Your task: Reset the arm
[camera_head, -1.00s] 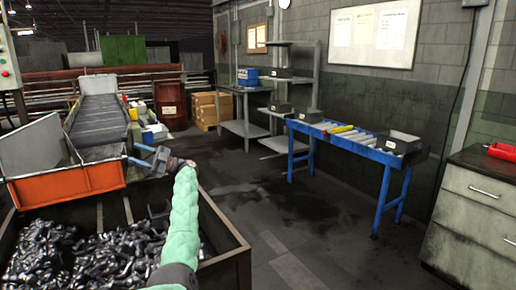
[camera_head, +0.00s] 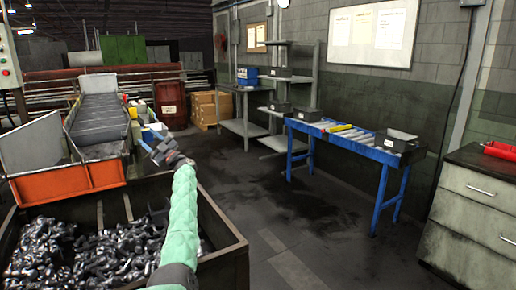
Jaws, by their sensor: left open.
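My left arm, in a pale green sleeve, comes up from the bottom of the head view. Its left gripper (camera_head: 158,150) is at the upper end of the arm, open, with nothing seen between its fingers. It is above the far edge of the bin of metal parts and to the right of the orange chute. My right gripper is not in view.
A bin (camera_head: 232,250) full of metal parts (camera_head: 85,250) stands below the arm. The orange chute (camera_head: 68,184) and conveyor (camera_head: 98,118) are at left. A blue roller table (camera_head: 345,143) and grey cabinet (camera_head: 480,205) stand right. The floor between is clear.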

